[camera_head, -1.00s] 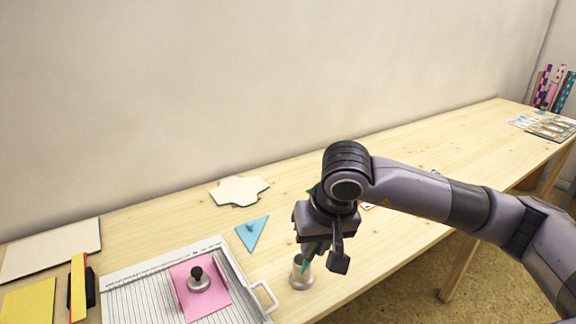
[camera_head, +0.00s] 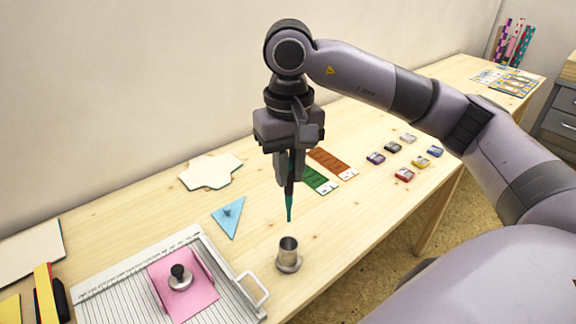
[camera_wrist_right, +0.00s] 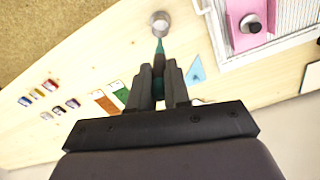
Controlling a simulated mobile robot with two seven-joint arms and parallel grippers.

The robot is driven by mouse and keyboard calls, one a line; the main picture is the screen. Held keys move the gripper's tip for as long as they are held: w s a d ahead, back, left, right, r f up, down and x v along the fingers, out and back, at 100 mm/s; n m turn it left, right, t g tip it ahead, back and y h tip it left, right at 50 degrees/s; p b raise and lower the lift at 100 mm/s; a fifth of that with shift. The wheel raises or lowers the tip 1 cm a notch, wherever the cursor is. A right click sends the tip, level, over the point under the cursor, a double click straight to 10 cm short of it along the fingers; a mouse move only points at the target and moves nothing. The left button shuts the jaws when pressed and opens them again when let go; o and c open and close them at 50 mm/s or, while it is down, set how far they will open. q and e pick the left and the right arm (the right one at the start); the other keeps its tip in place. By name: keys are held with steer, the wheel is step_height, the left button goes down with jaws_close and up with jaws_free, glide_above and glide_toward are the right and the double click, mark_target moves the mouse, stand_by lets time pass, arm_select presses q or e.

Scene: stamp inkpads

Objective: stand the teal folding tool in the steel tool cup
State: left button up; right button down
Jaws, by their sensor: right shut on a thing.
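The teal folding tool (camera_head: 289,206) points down, nearly upright, from my right gripper (camera_head: 289,178), which is shut on it. In the head view its tip is free, above and a little behind the steel tool cup (camera_head: 288,250), apart from it. The cup stands upright on the table, with its opening in view. In the right wrist view, the tool (camera_wrist_right: 160,47) extends from between the fingers (camera_wrist_right: 160,88) towards the cup (camera_wrist_right: 160,18). The tool's upper part is hidden by the fingers. My left gripper is out of view.
A paper trimmer (camera_head: 102,291) with a pink card (camera_head: 201,294) and a black-knobbed stamp (camera_head: 180,278) lies left of the cup. A blue triangle (camera_head: 229,220), green and orange strips (camera_head: 329,161), and several inkpads (camera_head: 404,174) lie around. Table right of the cup is clear.

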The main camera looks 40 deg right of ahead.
mark_target(289, 202)
step_height(289, 202, down, 4)
steer(key=b, duration=0.3)
steer(key=shift+r, duration=0.25)
steer(key=shift+f+b, duration=0.6)
steer(key=shift+b, duration=0.15)
step_height(289, 202, down, 2)
steer(key=shift+b, duration=0.9)
step_height(289, 202, down, 3)
steer(key=b, duration=0.2)
steer(key=shift+f+b, duration=0.15)
steer(key=shift+b, duration=0.25)
arm_select(q)
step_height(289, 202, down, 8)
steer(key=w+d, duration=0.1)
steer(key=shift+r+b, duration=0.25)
steer(key=shift+b, duration=0.15)
arm_select(e)
steer(key=shift+f, duration=0.5)
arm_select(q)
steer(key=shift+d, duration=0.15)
